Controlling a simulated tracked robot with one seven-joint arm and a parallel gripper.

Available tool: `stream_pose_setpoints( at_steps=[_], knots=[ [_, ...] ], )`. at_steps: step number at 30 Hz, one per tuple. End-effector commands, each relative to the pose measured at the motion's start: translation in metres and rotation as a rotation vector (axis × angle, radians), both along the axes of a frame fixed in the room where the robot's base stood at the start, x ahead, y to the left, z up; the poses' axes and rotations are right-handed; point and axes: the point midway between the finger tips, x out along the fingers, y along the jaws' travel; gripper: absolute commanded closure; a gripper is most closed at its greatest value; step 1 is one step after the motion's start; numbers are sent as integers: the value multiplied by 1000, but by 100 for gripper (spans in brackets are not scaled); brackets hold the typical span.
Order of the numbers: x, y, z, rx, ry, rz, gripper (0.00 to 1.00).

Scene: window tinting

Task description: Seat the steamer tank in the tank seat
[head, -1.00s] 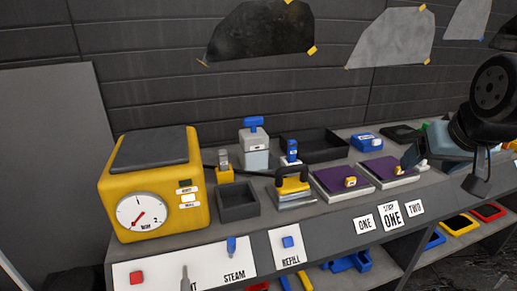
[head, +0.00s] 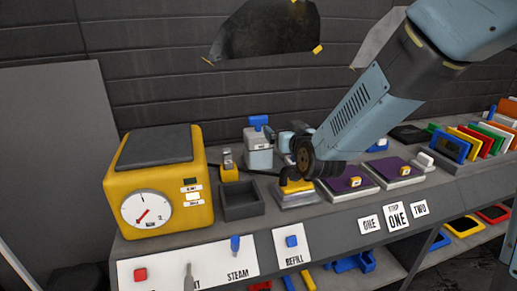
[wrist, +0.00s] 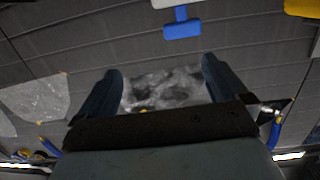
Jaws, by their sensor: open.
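The steamer tank (head: 258,158), a pale grey block with a blue T-shaped handle, stands upright at the back of the bench. In the wrist view, which looks upside down, its blue handle (wrist: 182,27) shows at the top edge, beyond the fingers and apart from them. My gripper (wrist: 161,66) is open, with nothing between its fingers. In the head view my wrist mostly hides the gripper, just right of the tank. A dark square open box (head: 240,213) sits in front of the tank; I cannot tell whether it is the tank seat.
A yellow machine (head: 190,185) with a dial stands at the left. A small yellow piece (head: 229,171) stands behind the box. A yellow-handled tool (head: 297,193) and purple pads (head: 395,171) lie to the right. Red and blue controls line the front. The wall is behind.

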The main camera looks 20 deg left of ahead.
Motion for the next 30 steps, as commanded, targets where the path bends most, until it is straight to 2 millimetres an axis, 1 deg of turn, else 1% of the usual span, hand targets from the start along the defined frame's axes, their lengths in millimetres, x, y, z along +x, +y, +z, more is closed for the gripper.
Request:
stream_pose_setpoints(
  at_steps=[1, 3, 8, 11, 14, 21, 24, 30],
  knots=[
    [-2, 12, -7, 12, -18, 11, 0],
    [-4, 23, -10, 31, -48, 18, 0],
    [-7, 36, -14, 58, -86, 24, 0],
    [-2, 41, -15, 64, -94, 24, 0],
    [10, 48, -15, 64, -94, 24, 0],
    [45, 70, -15, 64, -96, 24, 0],
    [56, 77, -15, 63, -94, 24, 0],
    [66, 83, -15, 63, -94, 24, 0]
  ],
)
